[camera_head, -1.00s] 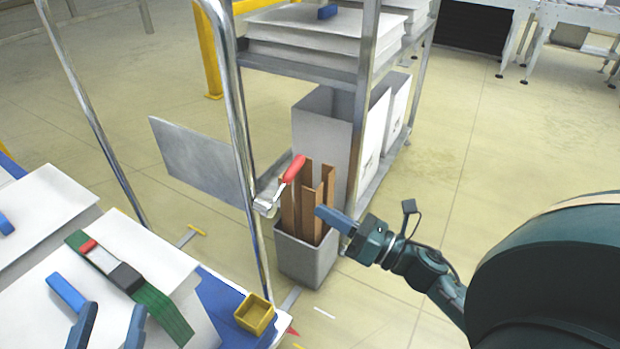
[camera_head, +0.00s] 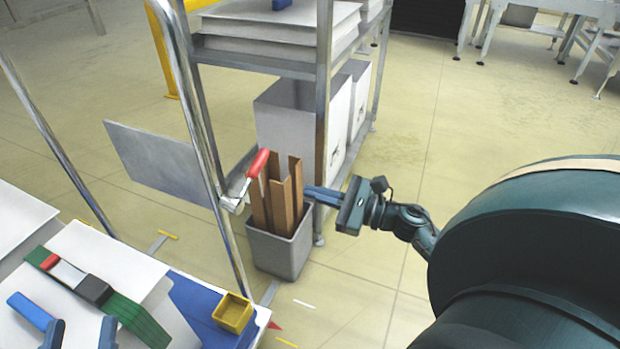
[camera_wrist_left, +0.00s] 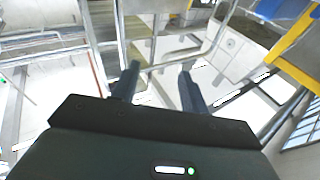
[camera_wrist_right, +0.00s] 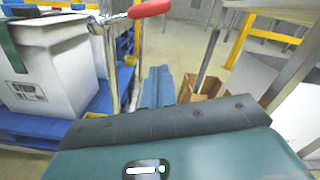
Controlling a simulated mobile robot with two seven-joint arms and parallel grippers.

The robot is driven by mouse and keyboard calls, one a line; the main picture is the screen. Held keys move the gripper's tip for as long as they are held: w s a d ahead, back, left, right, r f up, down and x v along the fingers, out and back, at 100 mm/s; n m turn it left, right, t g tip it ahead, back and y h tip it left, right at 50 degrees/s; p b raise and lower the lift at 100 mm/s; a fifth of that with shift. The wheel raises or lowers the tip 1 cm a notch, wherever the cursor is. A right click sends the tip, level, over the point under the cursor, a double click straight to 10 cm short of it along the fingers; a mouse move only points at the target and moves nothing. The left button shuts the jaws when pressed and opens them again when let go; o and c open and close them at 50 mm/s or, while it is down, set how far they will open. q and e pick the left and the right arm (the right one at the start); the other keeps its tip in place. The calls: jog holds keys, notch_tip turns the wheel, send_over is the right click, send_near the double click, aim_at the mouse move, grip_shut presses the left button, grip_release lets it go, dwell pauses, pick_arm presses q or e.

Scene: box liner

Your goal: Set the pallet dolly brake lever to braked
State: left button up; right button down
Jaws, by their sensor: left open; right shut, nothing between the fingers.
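The brake lever has a red handle (camera_head: 258,163) on a metal bracket (camera_head: 234,203) at the upright chrome post (camera_head: 205,130). The handle slants up to the right in the head view. The red handle also shows at the top of the right wrist view (camera_wrist_right: 149,9), above the fingers. My right gripper (camera_head: 308,190) is shut and empty, right of the lever and apart from it, with cardboard pieces between them in the picture. Its closed fingers show in the right wrist view (camera_wrist_right: 158,80). My left gripper (camera_head: 62,310) is open and empty at the lower left, over white boxes.
A grey bin (camera_head: 280,249) holding brown cardboard pieces (camera_head: 283,200) stands right of the lever. Behind it is a metal rack (camera_head: 322,100) with white boxes. A yellow tray (camera_head: 233,312) lies at the blue pallet's corner (camera_head: 192,298). The floor at right is open.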

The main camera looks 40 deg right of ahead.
jog(key=w+a+r, duration=0.4)
jog(key=w+a, duration=0.1)
jog(key=w, duration=0.1)
jog(key=shift+w+a, duration=0.3)
jog(key=shift+r, duration=0.1)
